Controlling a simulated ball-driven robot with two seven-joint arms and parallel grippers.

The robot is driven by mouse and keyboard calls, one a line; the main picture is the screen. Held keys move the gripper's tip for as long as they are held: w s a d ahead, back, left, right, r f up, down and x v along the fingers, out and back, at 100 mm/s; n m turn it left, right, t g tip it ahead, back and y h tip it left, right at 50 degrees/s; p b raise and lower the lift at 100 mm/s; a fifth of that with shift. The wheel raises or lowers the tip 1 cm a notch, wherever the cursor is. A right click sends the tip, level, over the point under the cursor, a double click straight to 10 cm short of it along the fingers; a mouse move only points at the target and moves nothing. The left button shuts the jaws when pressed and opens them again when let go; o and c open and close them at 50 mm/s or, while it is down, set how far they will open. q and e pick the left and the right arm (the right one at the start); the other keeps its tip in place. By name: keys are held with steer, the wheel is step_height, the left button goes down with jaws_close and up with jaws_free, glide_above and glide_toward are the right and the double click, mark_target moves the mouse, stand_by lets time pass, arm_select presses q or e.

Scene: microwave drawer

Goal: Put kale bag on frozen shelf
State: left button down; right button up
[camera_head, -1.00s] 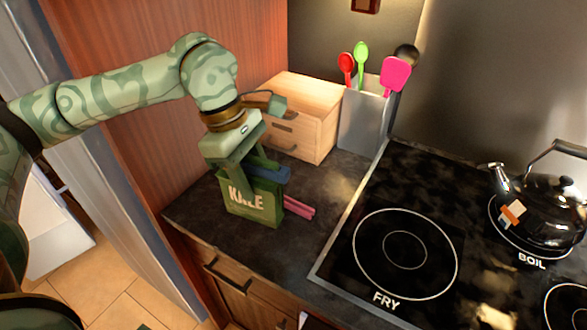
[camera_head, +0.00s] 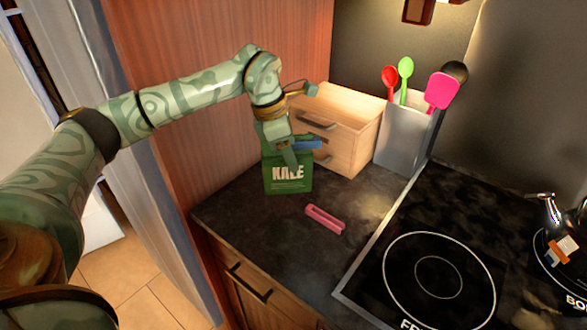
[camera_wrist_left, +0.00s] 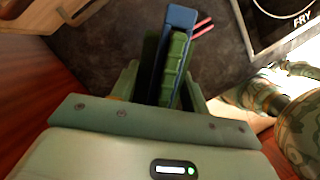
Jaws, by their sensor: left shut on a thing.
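The green kale bag (camera_head: 287,178) hangs below my left gripper (camera_head: 289,150), its "KALE" lettering facing the head camera. The gripper is shut on the bag's top, where a blue strip (camera_head: 306,142) shows. In the left wrist view the bag (camera_wrist_left: 177,68) stands edge-on between the fingers of the left gripper (camera_wrist_left: 160,88), with the blue strip alongside it. The bag looks upright near the wooden box; I cannot tell how far its bottom is above the counter. I cannot identify the frozen shelf in view. My right gripper is not seen.
A wooden drawer box (camera_head: 346,125) and a grey utensil holder (camera_head: 404,140) stand at the counter's back. A pink clip-like piece (camera_head: 325,219) lies on the dark counter (camera_head: 265,232). The stove (camera_head: 440,255) and kettle (camera_head: 570,245) are at right. A wood panel (camera_head: 225,90) borders the left.

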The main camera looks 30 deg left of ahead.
arm_select(q)
steer(key=shift+w+a+f, duration=0.2)
steer(key=shift+w+f, duration=0.25)
steer(key=shift+f, duration=0.15)
steer(key=shift+w+a+f, duration=0.15)
steer(key=shift+w+f, duration=0.3)
steer(key=shift+f, duration=0.1)
step_height(320, 180, down, 4)
steer(key=shift+w+r+b, duration=0.15)
steer(key=shift+r+b, duration=0.1)
steer(key=shift+b, duration=0.4)
steer(key=shift+r, duration=0.1)
steer(key=c, duration=0.7)
jaws_free()
